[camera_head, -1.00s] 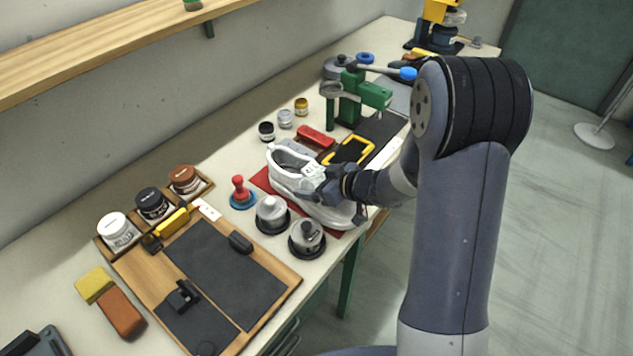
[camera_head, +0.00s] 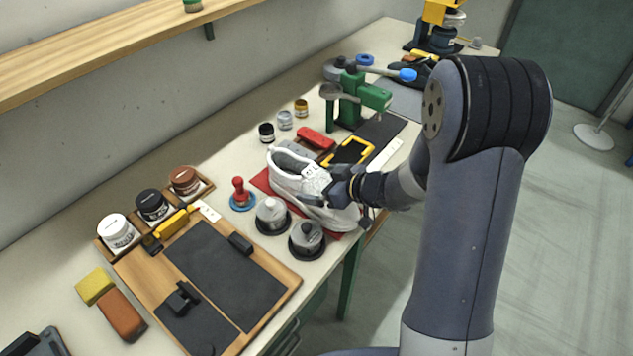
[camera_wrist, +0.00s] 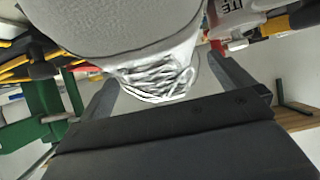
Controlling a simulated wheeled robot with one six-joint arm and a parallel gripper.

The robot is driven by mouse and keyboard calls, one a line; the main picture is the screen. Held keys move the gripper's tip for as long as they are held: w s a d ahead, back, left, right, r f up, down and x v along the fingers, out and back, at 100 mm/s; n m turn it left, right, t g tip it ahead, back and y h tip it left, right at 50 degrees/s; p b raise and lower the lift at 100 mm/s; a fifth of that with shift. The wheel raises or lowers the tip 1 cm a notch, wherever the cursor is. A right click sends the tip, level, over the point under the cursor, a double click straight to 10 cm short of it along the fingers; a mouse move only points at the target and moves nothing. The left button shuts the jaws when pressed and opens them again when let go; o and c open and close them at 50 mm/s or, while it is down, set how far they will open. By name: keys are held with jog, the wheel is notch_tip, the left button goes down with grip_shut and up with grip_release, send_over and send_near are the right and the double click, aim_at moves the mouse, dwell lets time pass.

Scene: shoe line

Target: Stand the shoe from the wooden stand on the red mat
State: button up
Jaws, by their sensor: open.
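The white shoe (camera_head: 296,182) stands upright on the red mat (camera_head: 262,181) in the head view, its sole down and its heel opening toward the back left. My gripper (camera_head: 335,186) is open at the shoe's front half, with its fingers beside the laces. In the wrist view the white laces (camera_wrist: 158,80) lie between my two spread fingers, and the shoe's grey-white body (camera_wrist: 125,25) fills the top. I cannot tell whether the fingers touch the shoe. The mat is mostly hidden under the shoe.
Two grey domed pots (camera_head: 271,215) and a red-handled stamp (camera_head: 239,192) stand close to the mat's front left. A green clamp press (camera_head: 352,100) stands behind. A wooden board (camera_head: 280,293) with dark pads lies at the front.

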jog(key=v, duration=1)
jog(key=shift+p, duration=0.4)
jog(key=b+x, duration=0.1)
jog(key=x, duration=1.1)
jog(key=shift+a+f, duration=0.1)
jog(key=shift+f, duration=0.1)
jog(key=shift+r, duration=1.35)
